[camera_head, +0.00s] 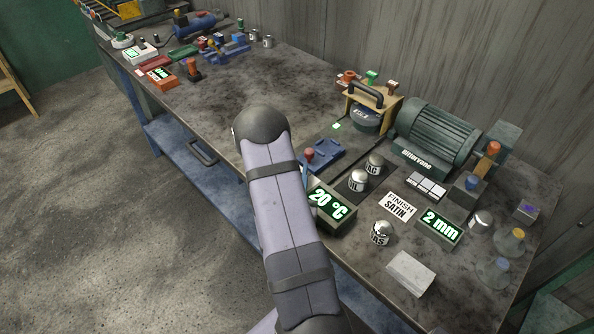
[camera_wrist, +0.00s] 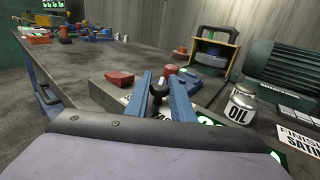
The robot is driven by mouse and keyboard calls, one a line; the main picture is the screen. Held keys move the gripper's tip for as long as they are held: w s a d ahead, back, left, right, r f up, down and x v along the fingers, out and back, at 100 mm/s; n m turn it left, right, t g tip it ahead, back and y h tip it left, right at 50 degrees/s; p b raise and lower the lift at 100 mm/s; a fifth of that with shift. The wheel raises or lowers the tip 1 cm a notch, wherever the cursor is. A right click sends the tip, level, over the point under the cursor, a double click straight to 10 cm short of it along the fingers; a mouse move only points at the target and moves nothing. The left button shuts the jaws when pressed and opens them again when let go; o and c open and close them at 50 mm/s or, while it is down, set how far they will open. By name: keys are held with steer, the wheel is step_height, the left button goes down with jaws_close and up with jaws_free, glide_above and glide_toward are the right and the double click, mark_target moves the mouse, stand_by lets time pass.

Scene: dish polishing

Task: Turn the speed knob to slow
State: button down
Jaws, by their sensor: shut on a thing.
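My gripper (camera_wrist: 160,76) shows in the wrist view as two blue fingers. They are closed on a dark round knob (camera_wrist: 158,89), one finger on each side of it. I cannot read a speed mark or the knob's setting, as the fingers and my own wrist cover the area around it. In the camera_head view my arm hides the knob and nearly all of the gripper.
A green motor (camera_head: 435,137) stands at the back of the bench. The OIL (camera_head: 357,181), VAC (camera_head: 374,166) and GAS (camera_head: 381,234) weights, a FINISH SATIN card (camera_head: 398,206) and a 2 mm display (camera_head: 440,227) lie to the right. A red block (camera_wrist: 119,79) is left of the fingers.

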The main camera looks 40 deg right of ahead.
stand_by(0.3)
steer(key=c, duration=1.6)
jaws_free()
step_height(320, 180, up, 10)
steer(key=p, duration=0.9)
